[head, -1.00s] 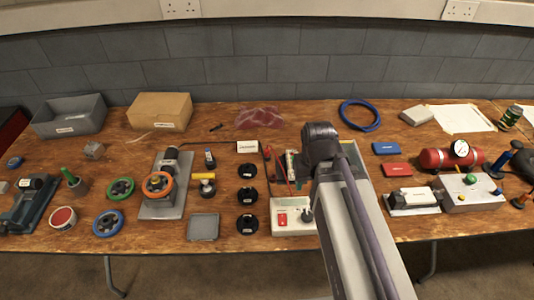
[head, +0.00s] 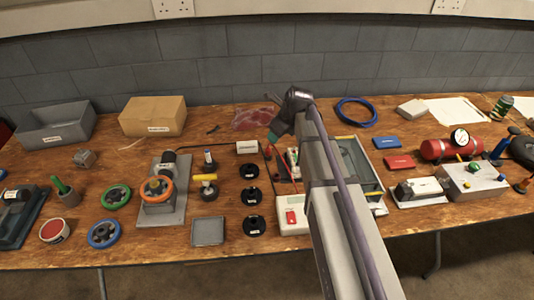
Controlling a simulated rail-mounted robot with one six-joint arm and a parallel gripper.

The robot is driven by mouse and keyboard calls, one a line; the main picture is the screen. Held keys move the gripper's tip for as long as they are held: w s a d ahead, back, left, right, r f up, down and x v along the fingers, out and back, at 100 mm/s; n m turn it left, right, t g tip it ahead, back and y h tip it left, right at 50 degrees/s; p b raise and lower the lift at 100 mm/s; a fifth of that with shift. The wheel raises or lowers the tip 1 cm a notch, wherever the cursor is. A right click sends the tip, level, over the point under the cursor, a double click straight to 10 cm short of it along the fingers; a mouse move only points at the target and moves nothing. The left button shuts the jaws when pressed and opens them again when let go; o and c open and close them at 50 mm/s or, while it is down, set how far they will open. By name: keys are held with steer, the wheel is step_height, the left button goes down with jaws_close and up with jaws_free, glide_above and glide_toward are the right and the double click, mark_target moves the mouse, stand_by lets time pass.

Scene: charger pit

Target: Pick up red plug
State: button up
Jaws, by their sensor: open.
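My gripper (head: 272,137) hangs at the end of my arm over the middle of the bench, small and seen from behind, with its jaws pointing down and left. It looks empty. A small red piece (head: 268,152), which looks like the red plug, shows just below the fingertips, beside the white labelled box. I cannot tell the height gap between them. A red lead (head: 281,170) runs down near it toward the white charger box (head: 291,218) with a red switch. My arm hides part of that box and of the grey tray behind it.
Black round sockets (head: 250,196) stand in a column left of the charger box. The white labelled box (head: 247,147) is close to the gripper's left. A grey tray (head: 372,165) lies right of my arm. A blue cable coil (head: 356,111) lies behind. Bare wood shows around the grey mat (head: 208,231).

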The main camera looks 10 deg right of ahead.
mark_target(269, 149)
steer(key=b+x, duration=0.4)
steer(key=x, duration=0.1)
steer(key=b+x, duration=0.5)
steer(key=shift+s+a+f, duration=0.1)
steer(key=shift+a+f, duration=0.05)
steer(key=shift+f, duration=0.3)
steer(key=shift+r, duration=0.25)
steer(key=c, duration=1)
step_height(269, 149, up, 10)
steer(key=p, duration=1)
steer(key=shift+r+p, duration=0.15)
steer(key=shift+p, duration=0.15)
